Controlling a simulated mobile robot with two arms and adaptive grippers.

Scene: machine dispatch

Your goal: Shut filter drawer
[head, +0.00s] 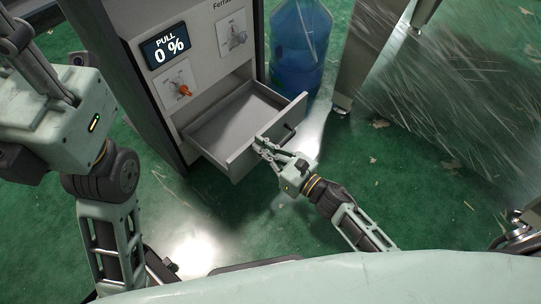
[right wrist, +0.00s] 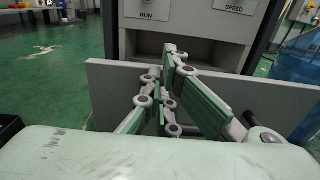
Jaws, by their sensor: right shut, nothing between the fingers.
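The filter drawer (head: 228,117) is pulled out of the lower part of the grey machine cabinet (head: 196,55). Its inside looks empty. Its front panel carries a dark handle (head: 289,131) on the right part. My right gripper (head: 260,146) is shut and empty, with its fingertips at the outer face of the front panel, left of the handle. In the right wrist view the shut fingers (right wrist: 172,62) point at the drawer front (right wrist: 108,95); whether they touch it I cannot tell. My left arm is at the left of the head view, and its fingers are not clearly seen.
The cabinet has a display (head: 166,46) reading "PULL 0 %", an orange knob (head: 184,90) and another switch (head: 236,38). A blue water bottle (head: 299,50) stands right of the cabinet. A metal leg (head: 362,60) and a scratched clear panel (head: 450,90) are further right. Green floor lies around.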

